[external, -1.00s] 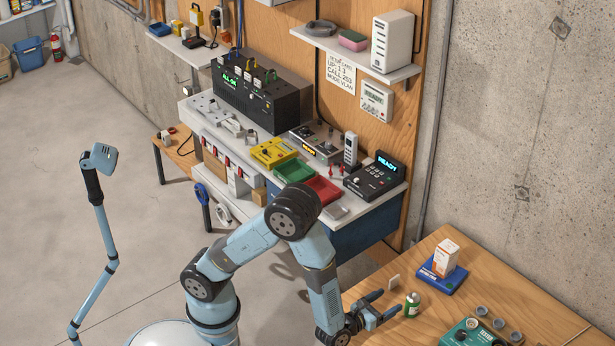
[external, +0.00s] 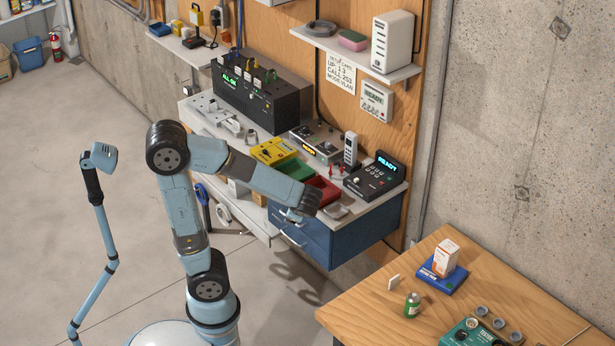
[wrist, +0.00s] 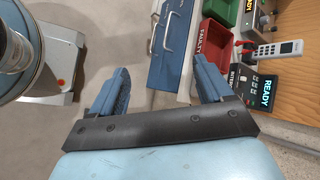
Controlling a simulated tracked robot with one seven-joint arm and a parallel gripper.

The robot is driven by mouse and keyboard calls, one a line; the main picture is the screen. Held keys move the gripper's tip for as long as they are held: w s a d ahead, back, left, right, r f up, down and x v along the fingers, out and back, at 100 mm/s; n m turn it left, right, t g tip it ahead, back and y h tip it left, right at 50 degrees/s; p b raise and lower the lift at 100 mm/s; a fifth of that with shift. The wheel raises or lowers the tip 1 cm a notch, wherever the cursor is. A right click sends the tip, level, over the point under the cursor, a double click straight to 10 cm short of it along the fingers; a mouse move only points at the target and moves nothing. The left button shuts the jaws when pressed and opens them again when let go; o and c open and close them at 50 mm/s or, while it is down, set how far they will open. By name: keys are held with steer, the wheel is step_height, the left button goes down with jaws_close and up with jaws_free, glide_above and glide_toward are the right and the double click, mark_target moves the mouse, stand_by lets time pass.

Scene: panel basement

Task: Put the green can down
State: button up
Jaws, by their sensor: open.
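The green can (external: 412,305) stands upright on the wooden table (external: 375,318) at the lower right of the external view. My gripper is away from it, up and to the left, in front of the blue drawer cabinet; in the external view the wrist hides most of the fingers. In the wrist view my gripper (wrist: 158,88) has its two blue fingers wide apart with nothing between them. The can is not in the wrist view.
The red bin (external: 323,190) and green bin (external: 296,169) are on the bench near my wrist.

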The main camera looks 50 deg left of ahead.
steer(key=s+a+r+n+t+h, duration=0.2)
steer(key=s+r+n+h, duration=0.5)
steer(key=s+n, duration=0.3)
steer(key=shift+s+r+n+h, duration=0.2)
steer(key=shift+n+h, duration=0.3)
steer(key=shift+n, duration=0.3)
steer(key=shift+a, duration=0.1)
